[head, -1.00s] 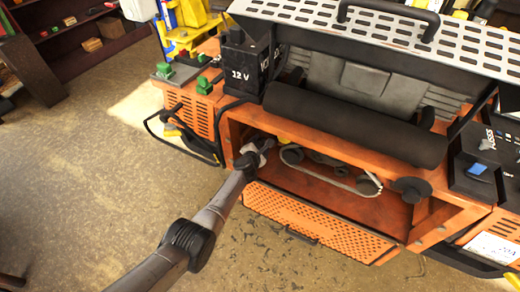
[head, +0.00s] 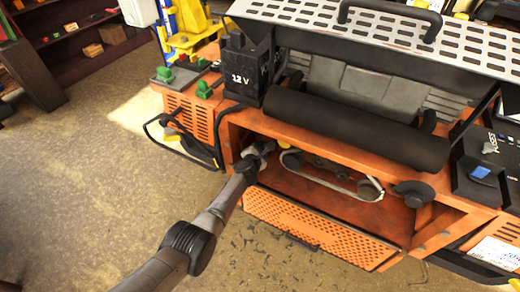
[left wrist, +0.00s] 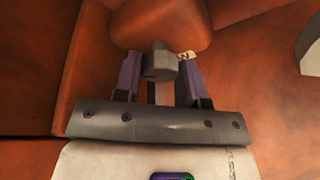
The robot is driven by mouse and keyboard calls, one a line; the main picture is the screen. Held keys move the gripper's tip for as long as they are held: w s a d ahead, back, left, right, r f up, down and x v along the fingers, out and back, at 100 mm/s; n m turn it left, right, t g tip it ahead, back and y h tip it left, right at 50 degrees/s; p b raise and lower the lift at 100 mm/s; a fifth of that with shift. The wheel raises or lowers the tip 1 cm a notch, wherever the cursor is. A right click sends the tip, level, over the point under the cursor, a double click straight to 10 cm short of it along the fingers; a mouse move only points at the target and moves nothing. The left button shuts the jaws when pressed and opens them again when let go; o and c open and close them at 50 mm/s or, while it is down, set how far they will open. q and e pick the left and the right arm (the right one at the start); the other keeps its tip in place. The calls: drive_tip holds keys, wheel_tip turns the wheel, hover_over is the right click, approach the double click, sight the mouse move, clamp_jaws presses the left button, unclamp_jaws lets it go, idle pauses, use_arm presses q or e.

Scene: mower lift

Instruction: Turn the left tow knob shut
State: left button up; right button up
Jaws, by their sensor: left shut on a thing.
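The left tow knob (left wrist: 159,62) shows in the left wrist view as a small grey, block-like piece in front of an orange wall. My left gripper (left wrist: 160,80) is shut on it, with one purple-grey finger on each side. In the head view my left gripper (head: 266,147) reaches into the left end of the orange mower's open front bay (head: 330,200) and hides the left knob there. A dark round knob (head: 413,190) sits at the bay's right end, untouched. My right gripper is not in view.
A belt (head: 320,180) on pulleys runs across the bay, right of my gripper. A perforated orange flap (head: 318,228) hangs open below. A black roller (head: 355,125) and a 12 V battery box (head: 243,68) are above. Floor in front is clear.

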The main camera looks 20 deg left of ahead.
use_arm(q)
drive_tip(key=shift+c, duration=0.9)
drive_tip(key=shift+f+m+y+b, duration=0.15)
drive_tip(key=shift+m+y+b, duration=0.15)
drive_tip(key=shift+m+b, duration=0.15)
drive_tip(key=shift+d+f+m+t+y+b, duration=0.15)
drive_tip(key=shift+m+t+y+b, duration=0.25)
drive_tip(key=shift+m+b, duration=0.8)
drive_tip(key=m+t+y+b, duration=0.1)
drive_tip(key=m+b, duration=0.2)
drive_tip(key=m, duration=0.1)
drive_tip(key=shift+m, duration=0.25)
drive_tip(key=shift+m+t+y, duration=0.3)
drive_tip(key=shift+m, duration=0.1)
drive_tip(key=shift+b, duration=0.3)
